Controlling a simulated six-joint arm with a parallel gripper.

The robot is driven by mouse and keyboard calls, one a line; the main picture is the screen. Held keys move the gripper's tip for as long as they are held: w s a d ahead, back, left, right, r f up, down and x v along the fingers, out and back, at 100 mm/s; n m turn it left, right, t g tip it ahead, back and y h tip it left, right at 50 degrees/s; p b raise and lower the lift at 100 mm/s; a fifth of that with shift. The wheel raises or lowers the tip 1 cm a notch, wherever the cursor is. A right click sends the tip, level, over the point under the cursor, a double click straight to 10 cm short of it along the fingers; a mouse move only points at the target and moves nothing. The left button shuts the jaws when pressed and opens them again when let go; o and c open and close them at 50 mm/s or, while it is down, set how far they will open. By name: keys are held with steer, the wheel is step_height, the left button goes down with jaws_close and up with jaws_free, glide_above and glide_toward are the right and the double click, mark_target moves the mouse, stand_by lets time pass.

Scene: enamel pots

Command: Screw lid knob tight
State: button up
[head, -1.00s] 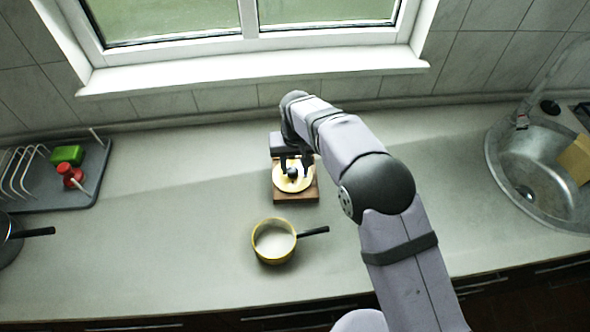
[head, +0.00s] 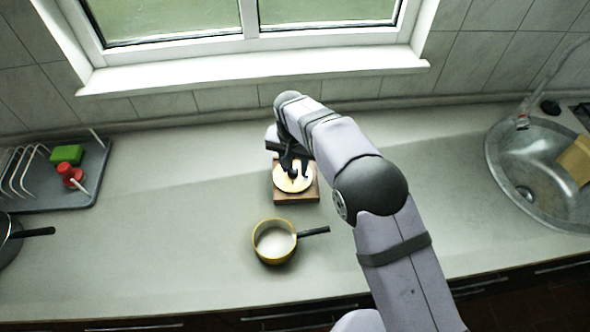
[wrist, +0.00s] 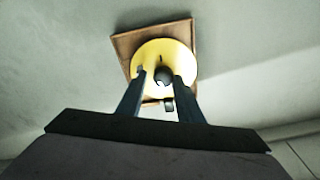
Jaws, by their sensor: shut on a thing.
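The round yellow lid (head: 284,185) lies on a square wooden board (head: 296,197) on the counter, below the window. In the wrist view the lid (wrist: 176,52) shows its dark round knob (wrist: 163,76) standing at its middle. My gripper (head: 293,172) points down over the lid. In the wrist view its two dark fingers (wrist: 161,78) stand on either side of the knob, shut on it. A small dark piece shows between the fingers below the knob; I cannot tell what it is. The knob's underside and thread are hidden.
A yellow saucepan (head: 273,240) with a dark handle stands in front of the board. A dish rack (head: 60,190) with a green sponge and a red item is at the left, a dark pan (head: 10,240) at the left edge, a sink (head: 535,170) at the right.

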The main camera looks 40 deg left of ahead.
steer(key=m, duration=0.2)
steer(key=f+m, duration=0.1)
steer(key=m, duration=0.1)
steer(key=shift+s+d+h, duration=0.1)
steer(key=shift+d+h, duration=0.15)
steer(key=shift+h, duration=0.05)
steer(key=shift+m, duration=0.3)
steer(key=shift+c, duration=1.2)
steer(key=o, duration=1.4)
steer(key=shift+a+r, duration=0.1)
steer(key=shift+a, duration=0.1)
steer(key=shift+r, duration=0.25)
steer(key=shift+r+p, duration=0.45)
steer(key=shift+r, duration=0.2)
